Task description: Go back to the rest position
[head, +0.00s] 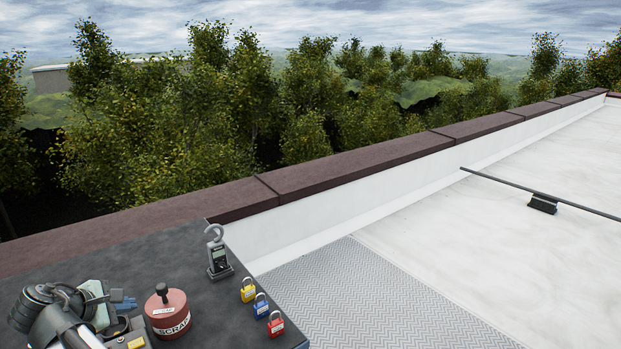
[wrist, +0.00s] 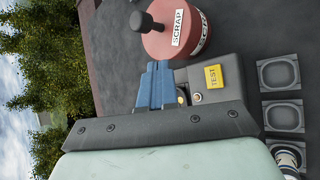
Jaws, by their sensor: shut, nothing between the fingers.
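My gripper (head: 127,303) shows at the lower left of the head view, above the dark table (head: 150,255). In the wrist view its blue fingers (wrist: 157,72) are together, with nothing between them. The red round SCRAP container (head: 168,312) with a black knob stands on the table, just right of the gripper in the head view. It also shows at the top of the wrist view (wrist: 176,30), beyond the fingertips. A grey box with a yellow TEST label (wrist: 214,77) lies beside the fingers and is partly hidden by my gripper body.
A clamp meter (head: 218,257) stands near the table's far edge. Yellow (head: 248,292), blue (head: 261,308) and red (head: 276,326) padlocks line the right side. Dark recessed trays (wrist: 279,74) and a small cylinder (wrist: 288,158) show in the wrist view. A parapet (head: 350,170) runs behind.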

